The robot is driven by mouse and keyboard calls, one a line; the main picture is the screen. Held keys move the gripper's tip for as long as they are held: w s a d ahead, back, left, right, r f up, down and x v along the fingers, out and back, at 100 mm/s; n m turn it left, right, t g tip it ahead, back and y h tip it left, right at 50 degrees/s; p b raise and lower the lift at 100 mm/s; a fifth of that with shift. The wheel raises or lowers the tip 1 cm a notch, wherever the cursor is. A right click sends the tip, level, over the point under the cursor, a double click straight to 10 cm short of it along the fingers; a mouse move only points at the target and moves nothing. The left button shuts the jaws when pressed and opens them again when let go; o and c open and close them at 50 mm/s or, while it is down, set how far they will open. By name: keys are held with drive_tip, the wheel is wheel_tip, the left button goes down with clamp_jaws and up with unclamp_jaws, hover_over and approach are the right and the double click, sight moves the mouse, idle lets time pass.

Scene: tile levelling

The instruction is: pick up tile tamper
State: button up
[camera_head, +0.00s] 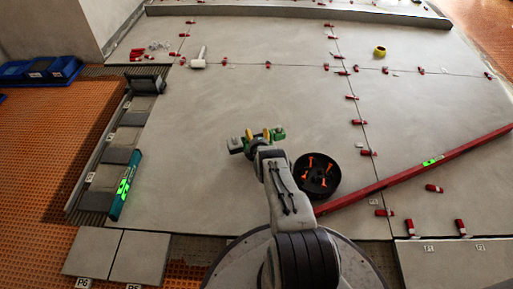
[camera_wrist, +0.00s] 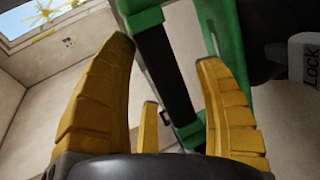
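A green tool with grey ends, which I take for the tile tamper (camera_head: 279,133), lies on the grey tiled floor in the middle of the head view. My gripper (camera_head: 261,135) is over its middle, and my arm hides part of it. In the wrist view the tool's green frame with a black bar (camera_wrist: 167,70) runs between and beyond the yellow fingers of my gripper (camera_wrist: 165,55). The fingers are spread, with a gap beside the bar. A grey part marked "Lock" (camera_wrist: 302,60) shows at the right. Whether any fingertip touches the tool, I cannot tell.
A round black tray (camera_head: 330,190) with orange pieces lies close right of my arm. A long red straightedge (camera_head: 460,150) crosses the right side. A teal-and-green level (camera_head: 125,185) and a tile rack are at left. A white mallet (camera_head: 198,60) lies farther back. Red clips line the joints.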

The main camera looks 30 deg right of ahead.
drive_tip(key=shift+f, duration=0.15)
drive_tip(key=c, duration=1.1)
drive_tip(key=shift+c, duration=0.2)
drive_tip(key=shift+r, duration=0.2)
